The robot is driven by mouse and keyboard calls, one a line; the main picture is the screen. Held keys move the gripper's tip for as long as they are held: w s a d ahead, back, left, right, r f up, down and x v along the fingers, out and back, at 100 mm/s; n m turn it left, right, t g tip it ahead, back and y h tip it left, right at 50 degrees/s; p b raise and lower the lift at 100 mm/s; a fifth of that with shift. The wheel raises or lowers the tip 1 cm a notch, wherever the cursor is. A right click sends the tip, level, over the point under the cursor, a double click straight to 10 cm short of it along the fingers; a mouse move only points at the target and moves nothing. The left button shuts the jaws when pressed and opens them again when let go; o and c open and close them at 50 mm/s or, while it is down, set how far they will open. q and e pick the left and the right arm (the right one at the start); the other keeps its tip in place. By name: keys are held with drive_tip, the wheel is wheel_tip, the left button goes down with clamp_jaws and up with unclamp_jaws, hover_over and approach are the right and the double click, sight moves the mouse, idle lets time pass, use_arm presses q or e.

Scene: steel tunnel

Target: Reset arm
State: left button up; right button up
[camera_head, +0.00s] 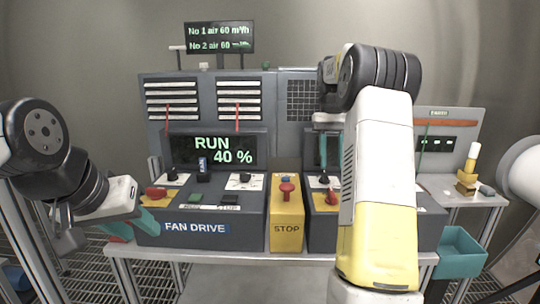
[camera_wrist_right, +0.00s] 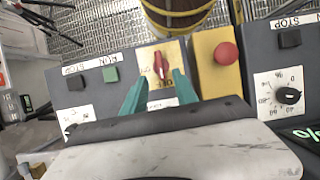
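My left gripper (camera_head: 136,226) is low at the left front corner of the fan drive console (camera_head: 230,230), with its teal fingers apart and nothing seen between them. My right gripper (camera_head: 328,150) points down over the right-hand console. In the right wrist view its teal fingers (camera_wrist_right: 160,92) are apart, on either side of a red rotary knob (camera_wrist_right: 158,66) on a yellow plate. Whether they touch the knob is hard to tell. The right forearm hides part of the right-hand console in the head view.
A yellow stop box (camera_head: 286,232) with a red button stands between the consoles. The display (camera_head: 211,150) reads RUN 40 %. A teal bin (camera_head: 459,252) hangs at the right, below a side shelf with a yellow-based lamp (camera_head: 467,180). Grated floor lies below.

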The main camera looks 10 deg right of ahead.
drive_tip(key=s+a+r+n+t, duration=0.2)
drive_tip(key=s+a+r+t, duration=0.3)
drive_tip(key=s+a, duration=0.4)
drive_tip(key=s+a+f+t, duration=0.2)
drive_tip(key=s+a, duration=0.2)
drive_tip(key=s, duration=0.2)
drive_tip(key=s+a+f+n+t+y, duration=0.1)
drive_tip(key=s+a+f+t, duration=0.2)
drive_tip(key=s, duration=0.3)
drive_tip(key=shift+s+a+f, duration=0.25)
drive_tip(key=shift+s+a, duration=0.1)
drive_tip(key=shift+a, duration=0.45)
